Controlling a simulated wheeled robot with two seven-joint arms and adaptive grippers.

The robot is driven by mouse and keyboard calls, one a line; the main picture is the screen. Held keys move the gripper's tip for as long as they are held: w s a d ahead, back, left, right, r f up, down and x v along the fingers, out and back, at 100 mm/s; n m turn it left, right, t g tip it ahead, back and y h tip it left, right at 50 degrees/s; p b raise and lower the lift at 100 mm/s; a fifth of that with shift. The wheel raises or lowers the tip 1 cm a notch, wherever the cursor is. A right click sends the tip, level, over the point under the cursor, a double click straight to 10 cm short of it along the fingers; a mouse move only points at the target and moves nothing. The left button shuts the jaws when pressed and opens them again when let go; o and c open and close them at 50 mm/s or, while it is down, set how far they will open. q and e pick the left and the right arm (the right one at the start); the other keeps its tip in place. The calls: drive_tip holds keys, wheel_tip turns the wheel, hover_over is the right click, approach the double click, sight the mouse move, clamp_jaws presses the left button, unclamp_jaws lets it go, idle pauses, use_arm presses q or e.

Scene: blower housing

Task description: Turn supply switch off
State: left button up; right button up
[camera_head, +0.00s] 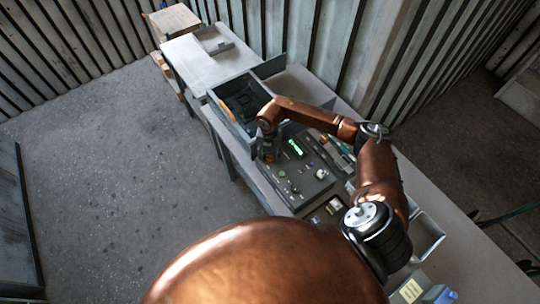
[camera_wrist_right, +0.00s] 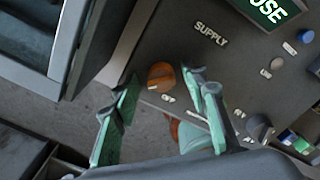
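The supply switch is an orange-brown round knob (camera_wrist_right: 161,76) beside the raised word SUPPLY (camera_wrist_right: 210,34) on the dark control panel (camera_wrist_right: 180,25). I cannot tell whether either finger touches the knob. My left gripper is not in view.
A green lit sign ending in USE (camera_wrist_right: 275,8) and a blue button (camera_wrist_right: 305,36) are on the panel. A dark knob (camera_wrist_right: 259,128) is to the right. A grey open bin (camera_head: 240,102) stands behind the gripper.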

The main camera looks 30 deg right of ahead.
drive_tip(key=c, duration=0.8)
clamp_jaws()
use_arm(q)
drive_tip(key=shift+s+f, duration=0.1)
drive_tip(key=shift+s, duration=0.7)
